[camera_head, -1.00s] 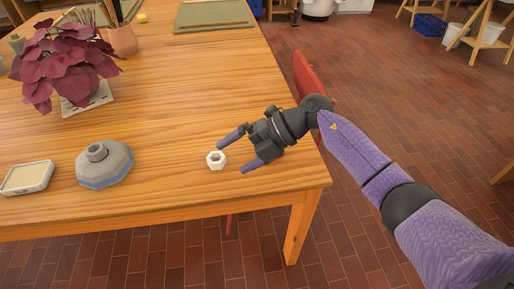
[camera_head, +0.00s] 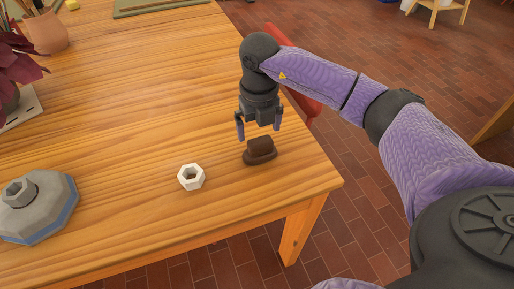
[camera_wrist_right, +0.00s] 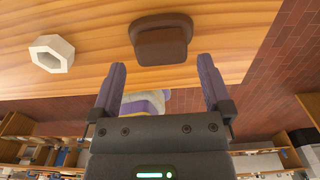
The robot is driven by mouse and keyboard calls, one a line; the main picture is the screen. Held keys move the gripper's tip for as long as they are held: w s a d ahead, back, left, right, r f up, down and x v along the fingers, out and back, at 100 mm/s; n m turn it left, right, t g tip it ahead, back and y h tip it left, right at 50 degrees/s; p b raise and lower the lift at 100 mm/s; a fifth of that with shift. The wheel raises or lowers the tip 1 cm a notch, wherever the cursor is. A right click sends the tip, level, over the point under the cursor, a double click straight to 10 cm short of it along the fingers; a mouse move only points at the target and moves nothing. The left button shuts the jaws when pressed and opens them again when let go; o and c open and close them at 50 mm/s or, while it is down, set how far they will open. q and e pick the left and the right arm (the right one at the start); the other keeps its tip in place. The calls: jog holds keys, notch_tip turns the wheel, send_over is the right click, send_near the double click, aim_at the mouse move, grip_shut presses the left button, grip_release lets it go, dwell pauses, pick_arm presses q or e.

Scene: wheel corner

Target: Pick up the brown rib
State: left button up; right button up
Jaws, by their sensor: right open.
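The brown rib (camera_head: 260,151) is a small dark brown piece on the wooden table near its right corner. It has a raised upper part on a wider base. My right gripper (camera_head: 259,129) points down just above and behind it, open and empty, with its two purple fingers apart. In the right wrist view the brown rib (camera_wrist_right: 161,40) lies beyond the fingertips, roughly centred between the fingers of the right gripper (camera_wrist_right: 163,72). No contact with it shows. My left gripper is not in either view.
A white hexagonal nut (camera_head: 191,177) lies left of the rib. A grey and blue octagonal block (camera_head: 40,208) is at the far left, near a potted plant (camera_head: 14,66). A red chair (camera_head: 296,75) stands behind the right table edge. The middle of the table (camera_head: 150,110) is clear.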

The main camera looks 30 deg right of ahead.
aim_at(260, 141)
jog(key=f, duration=0.1)
jog(key=f+b, duration=0.1)
jog(key=f, duration=0.1)
jog(key=f+b, duration=0.1)
jog(key=shift+s+f, duration=0.3)
jog(key=shift+f, duration=0.1)
jog(key=shift+r, duration=0.2)
jog(key=c, duration=1)
jog(key=shift+r, duration=0.1)
jog(key=shift+c, duration=0.2)
notch_tip(260, 141, up, 9)
jog(key=p, duration=0.4)
jog(key=shift+r, duration=0.4)
